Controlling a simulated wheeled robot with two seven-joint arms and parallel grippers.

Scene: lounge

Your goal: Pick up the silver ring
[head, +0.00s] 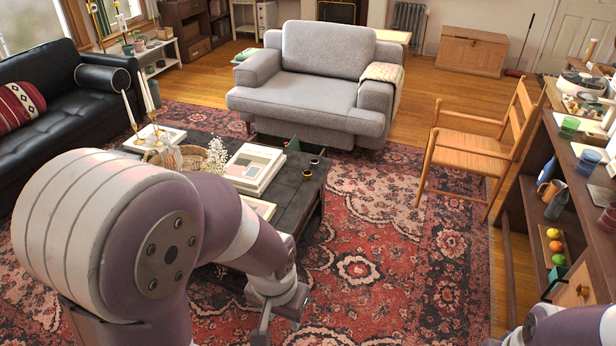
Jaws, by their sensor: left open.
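I cannot make out a silver ring anywhere in the head view; it may be hidden or too small to tell. My left arm reaches in from the left and covers part of the low dark coffee table (296,196). My left gripper (279,322) points down over the patterned rug, in front of the table's near end. It is open and no object shows in it. Only a part of my right arm shows at the bottom right corner; its gripper is out of view.
Books (255,165), a woven basket (176,158) and small dark cups stand on the coffee table. A grey armchair (315,80) is behind it, a black sofa (60,90) left. A wooden chair (470,150) and cluttered shelf unit (565,165) stand right. Rug between is clear.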

